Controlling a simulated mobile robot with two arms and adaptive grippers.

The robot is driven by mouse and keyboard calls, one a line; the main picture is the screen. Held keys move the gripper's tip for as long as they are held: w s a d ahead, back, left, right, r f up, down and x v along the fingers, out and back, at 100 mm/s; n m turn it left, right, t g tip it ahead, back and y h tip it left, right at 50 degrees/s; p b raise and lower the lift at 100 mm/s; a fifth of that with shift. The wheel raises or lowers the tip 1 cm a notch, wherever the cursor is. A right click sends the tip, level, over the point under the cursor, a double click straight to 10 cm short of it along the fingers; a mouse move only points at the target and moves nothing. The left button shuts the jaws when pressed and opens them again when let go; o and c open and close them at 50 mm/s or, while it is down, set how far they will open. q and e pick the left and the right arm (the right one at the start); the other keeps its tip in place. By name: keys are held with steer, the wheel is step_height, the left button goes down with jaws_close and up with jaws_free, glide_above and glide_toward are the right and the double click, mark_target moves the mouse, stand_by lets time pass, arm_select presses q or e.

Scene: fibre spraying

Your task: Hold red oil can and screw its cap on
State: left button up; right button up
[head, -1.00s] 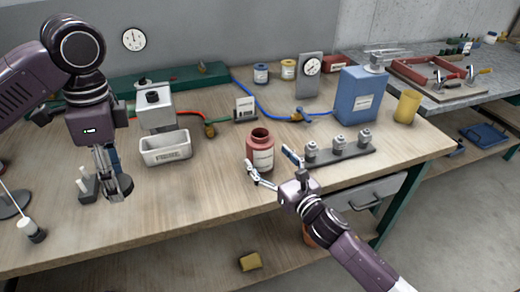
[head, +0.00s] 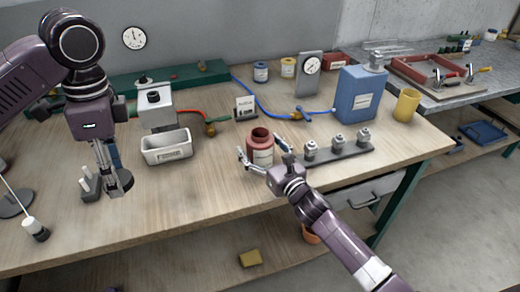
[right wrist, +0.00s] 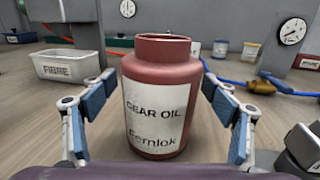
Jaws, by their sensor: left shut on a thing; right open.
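The red oil can (head: 260,150), labelled "GEAR OIL", stands upright on the wooden bench with its round mouth open. It also shows large in the right wrist view (right wrist: 160,100). My right gripper (head: 263,146) is open, with one blue-padded finger on each side of the can. In the right wrist view, small gaps show between pads and can. My left gripper (head: 114,186) is at the left, pointing down above the bench, shut on a dark round piece (head: 125,180). The fingers partly hide this piece, and I cannot tell for sure that it is the cap.
A white FIBRE tray (head: 167,155) stands left of the can. A dark rack with several grey metal pieces (head: 345,153) lies close on its right. A blue canister (head: 358,95) and a yellow cup (head: 406,105) stand further right. A blue hose (head: 262,101) runs behind.

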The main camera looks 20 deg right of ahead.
steer(key=shift+c, duration=0.4)
steer(key=c, duration=1.5)
steer(key=shift+r, duration=0.1)
arm_select(q)
steer(key=shift+r+p, duration=0.7)
steer(key=shift+p, duration=0.05)
arm_select(e)
step_height(320, 180, up, 20)
steer(key=shift+f, duration=0.1)
